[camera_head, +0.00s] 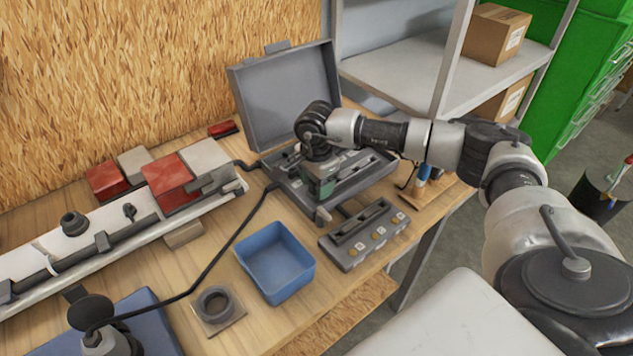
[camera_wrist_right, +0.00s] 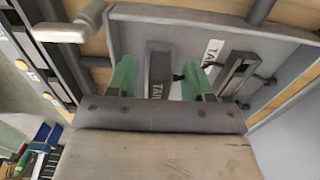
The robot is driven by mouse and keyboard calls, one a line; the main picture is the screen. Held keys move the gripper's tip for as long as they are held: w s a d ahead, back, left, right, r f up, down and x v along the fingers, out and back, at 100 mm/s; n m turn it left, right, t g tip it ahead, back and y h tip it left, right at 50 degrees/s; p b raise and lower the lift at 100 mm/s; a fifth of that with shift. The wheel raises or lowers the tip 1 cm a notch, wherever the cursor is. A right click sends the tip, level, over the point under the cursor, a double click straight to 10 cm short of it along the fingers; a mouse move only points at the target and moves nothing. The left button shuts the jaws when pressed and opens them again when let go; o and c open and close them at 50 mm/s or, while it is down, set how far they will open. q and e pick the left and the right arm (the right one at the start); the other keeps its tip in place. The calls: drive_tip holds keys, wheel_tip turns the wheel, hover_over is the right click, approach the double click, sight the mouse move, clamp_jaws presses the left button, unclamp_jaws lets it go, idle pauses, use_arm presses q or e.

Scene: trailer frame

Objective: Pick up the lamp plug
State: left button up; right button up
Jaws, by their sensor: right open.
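A dark grey block lettered "TAI…" (camera_wrist_right: 160,72), which may be the lamp plug, lies in an open grey case (camera_head: 285,95). In the right wrist view it sits between the two green fingers of my right gripper (camera_wrist_right: 158,72), with gaps on both sides. My right gripper (camera_head: 320,186) is open and points down into the case in the head view. It hides the block there. A black cable (camera_head: 228,240) runs from the case area to a dark round fitting (camera_head: 92,312) at lower left. My left gripper is not in view.
A grey control box (camera_head: 364,235) and a blue bin (camera_head: 275,262) stand in front of the case. A square plate with a ring (camera_head: 217,308) lies left of the bin. The trailer frame (camera_head: 125,215) fills the left. The raised lid stands behind my right gripper.

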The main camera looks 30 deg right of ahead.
drive_tip(key=c, duration=0.8)
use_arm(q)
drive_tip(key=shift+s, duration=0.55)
use_arm(e)
drive_tip(key=shift+o, duration=0.2)
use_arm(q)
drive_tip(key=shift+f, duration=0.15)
use_arm(e)
drive_tip(key=shift+r, duration=0.2)
drive_tip(key=shift+r, duration=0.25)
drive_tip(key=r, duration=0.1)
drive_tip(key=r+b, duration=0.1)
drive_tip(key=r, duration=0.1)
drive_tip(key=shift+s+d+r+b, duration=0.2)
drive_tip(key=shift+s+d+b, duration=0.1)
drive_tip(key=shift+b, duration=0.1)
use_arm(q)
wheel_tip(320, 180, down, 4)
drive_tip(key=b, duration=0.2)
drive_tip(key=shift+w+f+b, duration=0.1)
drive_tip(key=shift+b, duration=0.2)
use_arm(e)
drive_tip(key=s+d+r, duration=0.6)
drive_tip(key=s+d, duration=0.1)
drive_tip(key=s, duration=0.1)
drive_tip(key=shift+s+r, duration=0.2)
drive_tip(key=shift+r, duration=0.2)
